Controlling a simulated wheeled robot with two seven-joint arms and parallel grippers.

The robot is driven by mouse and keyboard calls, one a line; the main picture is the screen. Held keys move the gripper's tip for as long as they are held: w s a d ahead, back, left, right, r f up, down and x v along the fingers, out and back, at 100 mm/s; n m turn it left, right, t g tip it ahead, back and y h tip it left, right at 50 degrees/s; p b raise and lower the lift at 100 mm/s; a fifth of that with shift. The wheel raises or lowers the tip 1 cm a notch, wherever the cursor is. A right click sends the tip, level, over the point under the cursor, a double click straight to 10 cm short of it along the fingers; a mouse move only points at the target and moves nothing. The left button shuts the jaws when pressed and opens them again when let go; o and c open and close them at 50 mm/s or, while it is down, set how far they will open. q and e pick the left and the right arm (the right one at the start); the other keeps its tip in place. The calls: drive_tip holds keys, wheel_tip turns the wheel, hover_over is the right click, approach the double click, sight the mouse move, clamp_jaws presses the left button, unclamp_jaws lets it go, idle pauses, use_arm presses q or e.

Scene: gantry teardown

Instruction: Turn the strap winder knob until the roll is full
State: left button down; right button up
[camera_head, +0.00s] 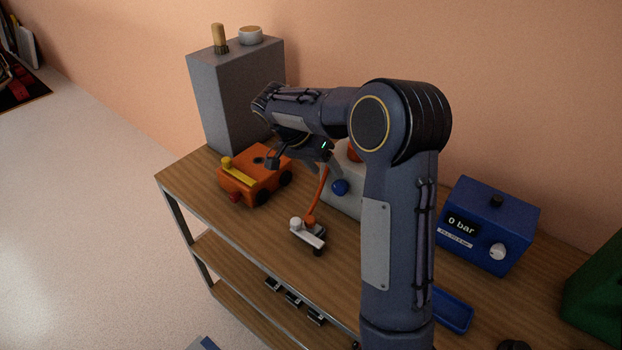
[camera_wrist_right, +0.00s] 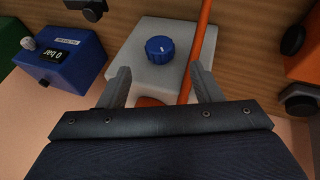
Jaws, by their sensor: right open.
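The strap winder is a pale grey box (camera_head: 346,200) on the wooden bench top, with a blue knob (camera_head: 341,187) on its front. In the right wrist view the box (camera_wrist_right: 150,45) and the knob (camera_wrist_right: 160,49) with a white mark show clearly. An orange strap (camera_head: 318,192) runs from the winder area to a white-handled piece on the bench; it also crosses the wrist view (camera_wrist_right: 204,40). The orange roll (camera_head: 354,152) is mostly hidden behind my arm. My right gripper (camera_wrist_right: 162,76) is open and empty, its fingers either side of the knob but apart from it. My left gripper is out of view.
A white-handled piece (camera_head: 308,234) lies near the bench front. An orange toy-like vehicle (camera_head: 252,180) and a tall grey box (camera_head: 243,95) stand left. A blue gauge box reading 0 bar (camera_head: 488,228), a blue tray (camera_head: 453,310) and a green object (camera_head: 598,290) are right.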

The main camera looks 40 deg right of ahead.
sight(333, 184)
drive_tip(key=p+x, duration=0.1)
drive_tip(key=x, duration=0.6)
drive_tip(key=shift+s+d+f, duration=0.1)
drive_tip(key=shift+d+f, duration=0.1)
drive_tip(key=shift+f, duration=0.1)
drive_tip(key=c, duration=1)
drive_tip(key=shift+g, duration=0.3)
drive_tip(key=g, duration=0.1)
drive_tip(key=g+h, duration=0.1)
drive_tip(key=shift+w+a+f+n+g+p, duration=0.1)
drive_tip(key=shift+w+n+g+p, duration=0.2)
drive_tip(key=shift+n+p, duration=0.1)
drive_tip(key=shift+f+n+g+h, duration=0.1)
drive_tip(key=shift+n+g+h, duration=0.45)
drive_tip(key=shift+g, duration=0.85)
drive_tip(key=shift+h, duration=0.25)
drive_tip(key=o, duration=1)
